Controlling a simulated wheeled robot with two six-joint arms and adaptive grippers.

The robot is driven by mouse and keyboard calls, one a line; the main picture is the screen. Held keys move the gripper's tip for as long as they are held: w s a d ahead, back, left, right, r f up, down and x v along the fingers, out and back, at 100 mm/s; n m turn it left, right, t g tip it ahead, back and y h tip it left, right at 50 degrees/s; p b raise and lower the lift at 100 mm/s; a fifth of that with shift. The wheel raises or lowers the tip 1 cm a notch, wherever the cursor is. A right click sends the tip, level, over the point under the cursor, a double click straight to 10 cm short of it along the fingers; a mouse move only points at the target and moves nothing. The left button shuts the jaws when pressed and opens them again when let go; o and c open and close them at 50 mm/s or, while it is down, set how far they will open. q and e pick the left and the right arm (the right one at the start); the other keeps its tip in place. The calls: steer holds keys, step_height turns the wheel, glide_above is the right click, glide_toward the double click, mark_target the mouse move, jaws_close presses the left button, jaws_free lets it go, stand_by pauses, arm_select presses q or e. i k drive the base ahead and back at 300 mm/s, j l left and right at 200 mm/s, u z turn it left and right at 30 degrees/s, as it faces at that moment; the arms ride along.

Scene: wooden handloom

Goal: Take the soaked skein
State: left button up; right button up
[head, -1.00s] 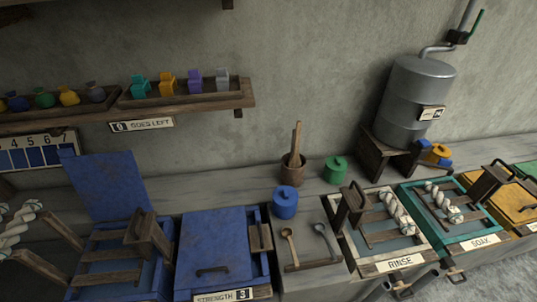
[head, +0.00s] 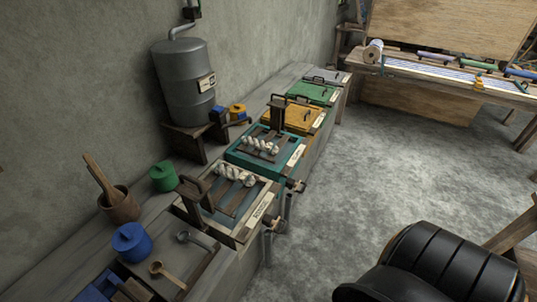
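A white twisted skein (head: 262,147) lies across wooden slats in the teal tub (head: 293,156), which bears the SOAK label in the earlier head view. A second white twisted skein (head: 236,175) lies in the cream-framed RINSE tub (head: 241,236), nearer to me. I cannot tell from their look how wet either skein is. Neither of my grippers shows in the head view.
Green (head: 313,93) and yellow (head: 290,119) lidded tubs stand beyond. A grey metal tank (head: 184,85) stands by the wall. Blue (head: 131,242) and green (head: 163,177) pots stand nearer. A black ribbed shape (head: 430,265) fills the lower right. The grey floor (head: 360,170) between is open.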

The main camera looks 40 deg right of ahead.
mark_target(242, 178)
steer(key=z, duration=0.3)
steer(key=i+l, duration=0.1)
steer(key=l, duration=0.25)
steer(key=i+l, duration=0.1)
steer(key=l, duration=0.25)
steer(key=i+l, duration=0.1)
steer(key=l, duration=0.6)
steer(key=l+u, duration=0.2)
steer(key=u, duration=0.15)
steer(key=i+l+u, duration=0.1)
steer(key=l+u, duration=0.4)
steer(key=u, duration=0.25)
